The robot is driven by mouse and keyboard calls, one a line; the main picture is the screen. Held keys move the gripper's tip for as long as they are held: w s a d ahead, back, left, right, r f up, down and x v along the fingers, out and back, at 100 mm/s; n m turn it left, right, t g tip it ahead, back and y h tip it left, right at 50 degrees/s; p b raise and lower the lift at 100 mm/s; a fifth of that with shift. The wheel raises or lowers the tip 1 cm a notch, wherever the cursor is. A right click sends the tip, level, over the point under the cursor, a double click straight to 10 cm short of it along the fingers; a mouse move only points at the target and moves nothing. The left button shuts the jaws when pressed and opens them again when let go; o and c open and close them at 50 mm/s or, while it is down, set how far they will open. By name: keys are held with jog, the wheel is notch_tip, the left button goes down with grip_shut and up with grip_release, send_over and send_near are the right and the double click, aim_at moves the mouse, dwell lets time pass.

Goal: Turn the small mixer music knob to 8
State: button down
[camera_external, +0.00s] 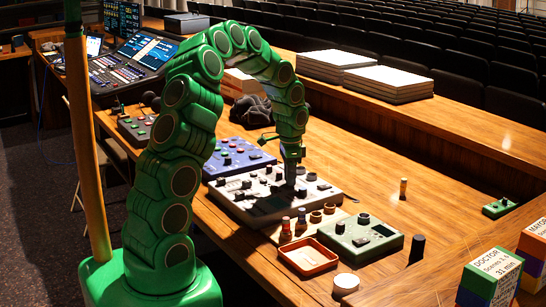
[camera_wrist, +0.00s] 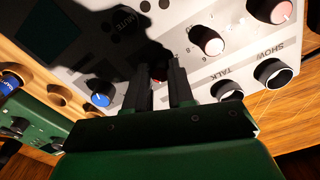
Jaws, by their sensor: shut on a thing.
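The pale grey mixer panel (camera_external: 325,193) lies on the wooden desk, with several knobs and a dark screen. My gripper (camera_external: 291,182) reaches straight down onto it. In the wrist view, my gripper's two dark fingers (camera_wrist: 171,88) are shut on a knob of the panel (camera_wrist: 215,68). Only a reddish bit of that knob (camera_wrist: 158,88) shows between the fingers; its label and pointer are hidden, so I cannot read its setting.
Black knobs marked SHOW (camera_wrist: 272,73) and TALK (camera_wrist: 227,91) sit close to my fingers. A blue knob (camera_wrist: 101,92) is on the left. A blue panel (camera_external: 233,157) and a green box (camera_external: 360,238) flank the mixer.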

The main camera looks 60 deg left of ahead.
jog(key=m, duration=1.1)
jog(key=shift+m, duration=0.4)
dwell(0.3)
jog(key=c, duration=1)
grip_release()
jog(key=shift+r, duration=0.1)
jog(key=shift+r, duration=3.8)
